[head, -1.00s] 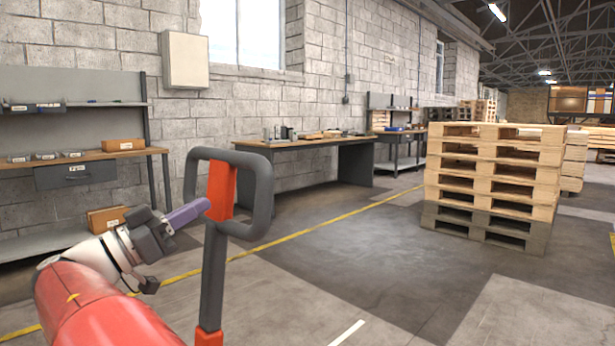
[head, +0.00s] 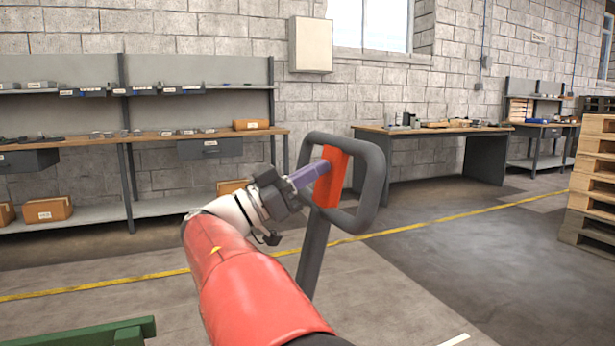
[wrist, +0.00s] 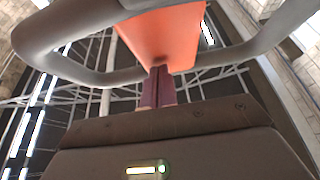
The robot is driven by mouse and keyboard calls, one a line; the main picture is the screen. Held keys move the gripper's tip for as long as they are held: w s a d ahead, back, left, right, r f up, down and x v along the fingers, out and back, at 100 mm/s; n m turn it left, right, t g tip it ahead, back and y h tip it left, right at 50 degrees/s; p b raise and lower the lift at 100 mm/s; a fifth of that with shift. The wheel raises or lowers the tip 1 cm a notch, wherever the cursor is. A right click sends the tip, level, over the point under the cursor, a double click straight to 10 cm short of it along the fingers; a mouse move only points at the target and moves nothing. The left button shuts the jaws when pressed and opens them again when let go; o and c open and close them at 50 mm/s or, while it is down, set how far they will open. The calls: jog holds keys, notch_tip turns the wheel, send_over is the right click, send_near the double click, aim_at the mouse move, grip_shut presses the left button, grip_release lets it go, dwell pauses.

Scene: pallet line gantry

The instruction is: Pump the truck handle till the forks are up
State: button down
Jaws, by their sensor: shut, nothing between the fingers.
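The truck handle (head: 373,188) is a dark grey loop on a grey shaft, with a red-orange centre piece (head: 331,178). It stands tilted in front of me in the head view. My gripper (head: 321,169) has its purple fingers shut, with nothing between them. The fingertips are at the red-orange piece, inside the loop. In the wrist view the closed fingers (wrist: 158,86) point at the underside of the orange piece (wrist: 160,38); I cannot tell if they touch it. The grey loop (wrist: 95,75) spans the top of that view. The forks and truck body are not in view.
A shelved workbench (head: 80,146) stands at the left wall, and another table (head: 440,134) stands behind the handle. Stacked pallets (head: 592,190) are at the right edge. A green bar (head: 85,333) is at the lower left. The floor beyond the handle is clear.

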aim_at(332, 161)
jog(key=x, duration=0.6)
jog(key=shift+s+p, duration=0.1)
jog(key=shift+p, duration=0.25)
jog(key=shift+w+d+f, duration=0.3)
jog(key=shift+d+f, duration=0.1)
jog(key=shift+d, duration=0.4)
jog(key=shift+w+d+f, duration=0.25)
jog(key=shift+d+f, duration=0.2)
jog(key=shift+d, duration=0.35)
jog(key=w+d+f+y+b, duration=0.2)
jog(key=w+d+f+b, duration=0.2)
jog(key=d, duration=0.8)
jog(key=shift+d+f+g+y+b, duration=0.3)
jog(key=shift+d+f+g, duration=0.1)
jog(key=shift+f, duration=0.6)
jog(key=shift+w+a, duration=0.1)
